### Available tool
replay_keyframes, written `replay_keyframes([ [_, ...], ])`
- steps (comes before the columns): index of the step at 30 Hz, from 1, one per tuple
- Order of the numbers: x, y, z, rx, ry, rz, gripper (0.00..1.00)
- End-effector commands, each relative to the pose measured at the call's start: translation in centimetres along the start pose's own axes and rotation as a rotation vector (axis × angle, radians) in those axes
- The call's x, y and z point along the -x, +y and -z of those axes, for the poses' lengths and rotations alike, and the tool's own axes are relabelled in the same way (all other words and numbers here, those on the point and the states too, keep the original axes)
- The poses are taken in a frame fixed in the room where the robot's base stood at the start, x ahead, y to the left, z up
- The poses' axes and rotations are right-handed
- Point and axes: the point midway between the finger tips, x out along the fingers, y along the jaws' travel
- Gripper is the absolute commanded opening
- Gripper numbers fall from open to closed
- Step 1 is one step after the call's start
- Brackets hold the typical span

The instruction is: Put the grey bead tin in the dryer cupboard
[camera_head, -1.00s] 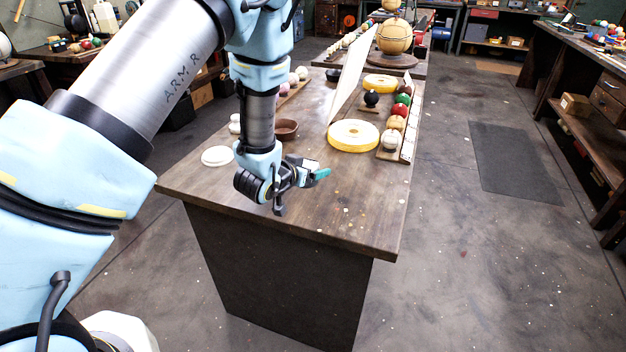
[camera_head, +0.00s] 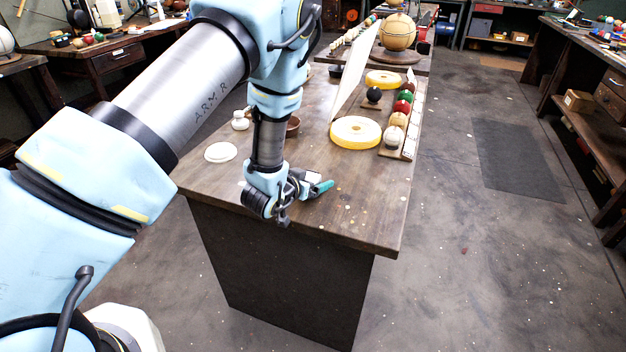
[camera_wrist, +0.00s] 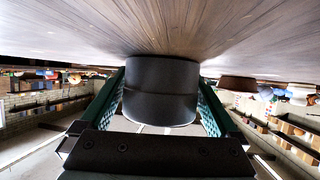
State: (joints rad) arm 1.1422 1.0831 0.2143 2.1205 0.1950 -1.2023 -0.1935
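In the wrist view, a dark grey cylinder with a seam around it, the grey bead tin (camera_wrist: 161,92), sits between the two green-padded fingers of my gripper (camera_wrist: 162,105). Both fingers lie flush along its sides, so the gripper looks shut on it. The view is upside down, with the wooden table top above; whether the tin touches the table I cannot tell. In the head view my gripper (camera_head: 305,198) is low over the near part of the dark bench (camera_head: 365,205). There the tin is hidden or too small to make out. I cannot identify the dryer cupboard in either view.
A white disc (camera_head: 220,152), a white jar (camera_head: 240,121) and a brown bowl (camera_head: 293,126) stand left and behind. The bench's near right corner is clear.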

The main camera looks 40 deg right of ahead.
Motion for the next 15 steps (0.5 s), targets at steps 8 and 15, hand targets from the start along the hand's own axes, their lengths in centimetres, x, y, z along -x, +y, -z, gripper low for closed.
replay_keyframes([
  [8,0.1,0.0,0.1,0.000,0.000,0.000,1.00],
  [15,2.4,0.0,0.0,0.001,0.000,0.001,1.00],
])
